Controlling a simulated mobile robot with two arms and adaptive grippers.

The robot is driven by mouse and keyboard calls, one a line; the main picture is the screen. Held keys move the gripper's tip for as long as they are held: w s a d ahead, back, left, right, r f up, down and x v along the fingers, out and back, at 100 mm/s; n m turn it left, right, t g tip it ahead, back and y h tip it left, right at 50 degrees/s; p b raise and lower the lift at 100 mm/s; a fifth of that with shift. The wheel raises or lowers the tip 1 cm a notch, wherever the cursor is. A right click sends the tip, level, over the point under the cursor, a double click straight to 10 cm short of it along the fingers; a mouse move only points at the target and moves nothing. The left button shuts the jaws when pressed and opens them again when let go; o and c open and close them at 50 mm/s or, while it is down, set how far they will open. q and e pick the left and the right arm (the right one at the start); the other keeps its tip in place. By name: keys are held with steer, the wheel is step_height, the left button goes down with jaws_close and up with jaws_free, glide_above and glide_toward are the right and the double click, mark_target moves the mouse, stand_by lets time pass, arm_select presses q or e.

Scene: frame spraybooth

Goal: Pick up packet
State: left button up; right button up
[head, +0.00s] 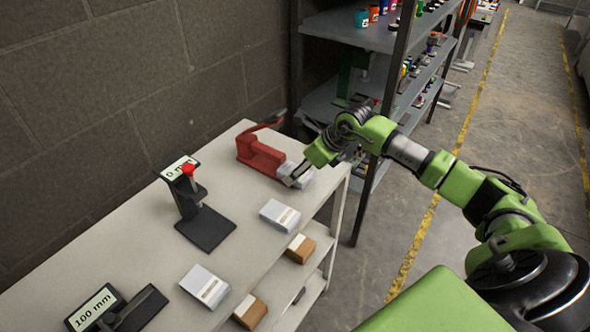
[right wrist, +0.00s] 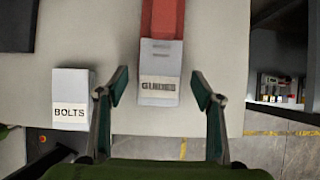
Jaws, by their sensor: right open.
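A white packet (right wrist: 160,62) with a partly legible label, perhaps "GLUEES", lies on the table against the red tool in the right wrist view. In the head view this packet (head: 285,168) is partly hidden by my right gripper (head: 300,178). My right gripper is open, with its two fingers (right wrist: 160,88) on either side of the packet's near part and gaps on both sides. A second packet labelled "BOLTS" (right wrist: 70,105) lies to the left of the left finger; it also shows in the head view (head: 280,214). My left gripper is not in view.
The red tool (head: 260,155) stands at the table's far end. A dark stand (head: 205,225), another white packet (head: 205,285) and a display reading 100 mm (head: 95,308) share the white table (head: 150,235). Boxes sit on its lower shelf. A grey rack (head: 370,35) stands beyond.

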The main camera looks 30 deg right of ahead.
steer(key=shift+w+a+f, duration=0.15)
steer(key=shift+w+f, duration=0.2)
steer(key=shift+f, duration=0.2)
steer(key=c, duration=1.2)
